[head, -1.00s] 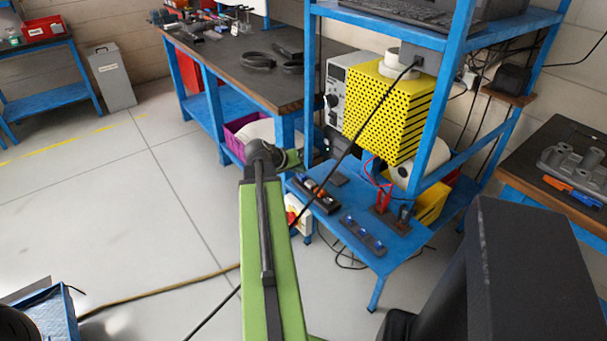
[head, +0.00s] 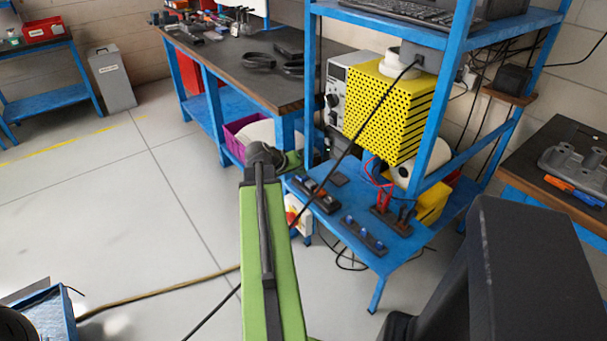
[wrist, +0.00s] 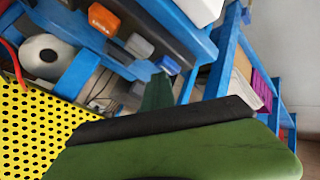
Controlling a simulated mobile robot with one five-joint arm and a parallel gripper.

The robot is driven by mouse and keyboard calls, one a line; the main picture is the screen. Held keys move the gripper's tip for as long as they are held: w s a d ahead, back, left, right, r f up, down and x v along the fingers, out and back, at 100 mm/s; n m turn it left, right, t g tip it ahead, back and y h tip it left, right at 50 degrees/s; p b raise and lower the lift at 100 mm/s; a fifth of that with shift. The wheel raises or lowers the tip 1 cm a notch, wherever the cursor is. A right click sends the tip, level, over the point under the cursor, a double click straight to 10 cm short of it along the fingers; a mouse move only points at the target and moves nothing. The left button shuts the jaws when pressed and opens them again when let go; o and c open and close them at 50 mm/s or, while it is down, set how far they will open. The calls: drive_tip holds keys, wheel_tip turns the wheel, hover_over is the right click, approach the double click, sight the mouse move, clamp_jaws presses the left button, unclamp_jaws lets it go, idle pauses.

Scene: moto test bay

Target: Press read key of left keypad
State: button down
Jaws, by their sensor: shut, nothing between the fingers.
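The left keypad (head: 316,195) is a dark strip with coloured keys on the blue lower shelf. In the wrist view its orange key (wrist: 103,18) carries white lettering too small to read. A grey key (wrist: 139,45) and a blue key (wrist: 168,64) follow along the strip. My gripper (head: 291,160) is beside and slightly above the keypad's far left end in the head view, partly hidden by my wrist. In the wrist view my gripper (wrist: 158,92) is shut and empty, its dark green tip close to the blue key. I cannot tell whether they touch.
A second keypad (head: 364,236) lies nearer the shelf's front edge. A yellow perforated box (head: 390,110) stands above the shelf, with a black cable hanging in front. A blue rack post (head: 440,110) rises at the right. The floor at left is mostly open.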

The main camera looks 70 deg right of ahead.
sight(300, 178)
drive_tip(key=shift+r+p, duration=0.9)
wheel_tip(300, 178, up, 5)
drive_tip(key=p, duration=0.5)
idle(0.4)
